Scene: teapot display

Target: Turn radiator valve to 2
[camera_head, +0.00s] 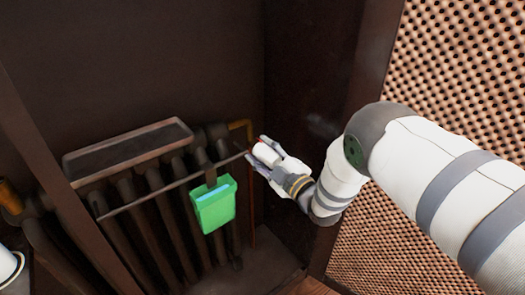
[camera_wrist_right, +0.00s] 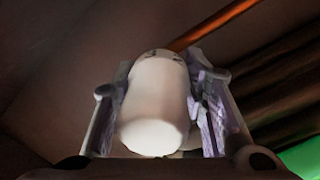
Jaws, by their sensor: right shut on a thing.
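The radiator (camera_head: 140,205) stands in a dark recess. At its right end is a white valve knob (camera_head: 266,154), which also shows as a rounded white cylinder in the right wrist view (camera_wrist_right: 156,105). My right gripper (camera_head: 270,162) reaches in from the right and is shut on the valve knob, with one finger on each side of it in the wrist view (camera_wrist_right: 160,110). Any numbers on the knob are too small to read, so its setting cannot be told. My left gripper is not in view.
A green container (camera_head: 214,205) hangs on the radiator's front rail, just left of my right gripper. An orange-brown pipe (camera_head: 251,190) runs beside the valve. A woven panel (camera_head: 450,60) stands at the right. A white object (camera_head: 10,268) shows at the lower left.

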